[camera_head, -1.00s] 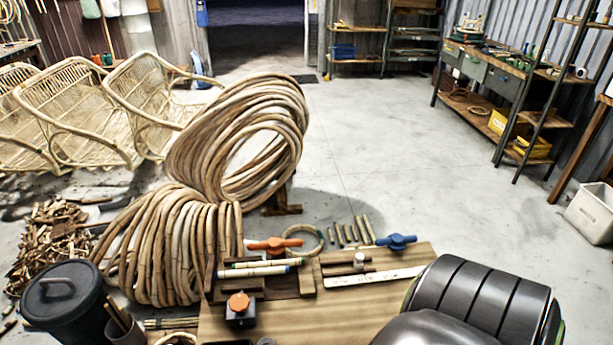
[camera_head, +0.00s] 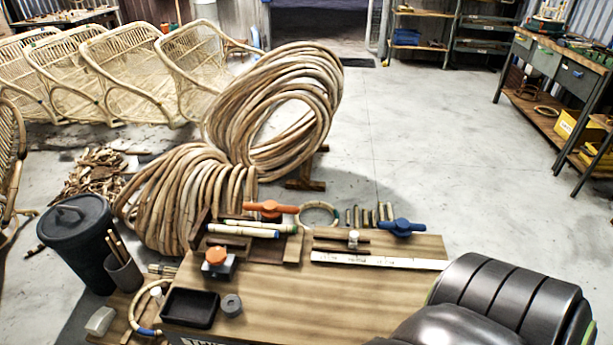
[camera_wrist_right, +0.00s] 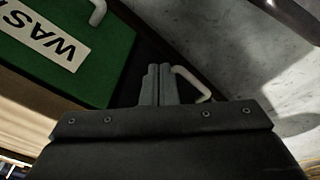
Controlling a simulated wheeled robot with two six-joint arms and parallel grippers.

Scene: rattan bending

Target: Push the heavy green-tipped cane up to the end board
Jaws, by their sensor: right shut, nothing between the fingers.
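Two pale canes lie side by side on the bench in the head view. Which is heavier cannot be seen. A dark upright board (camera_head: 199,229) stands at their left; I cannot tell whether it is the end board. My right gripper (camera_wrist_right: 158,85) shows in the right wrist view, shut and empty, beside a white bar handle and away from the canes. My left gripper is not in view.
An orange-handled clamp (camera_head: 271,208), a blue-handled clamp (camera_head: 402,227), an orange-knobbed block (camera_head: 216,261) and a black tray (camera_head: 190,308) surround the canes. A white ruler (camera_head: 380,260) lies right. The wrist view shows a green panel (camera_wrist_right: 60,55) lettered "WAS". The bench's front middle is clear.

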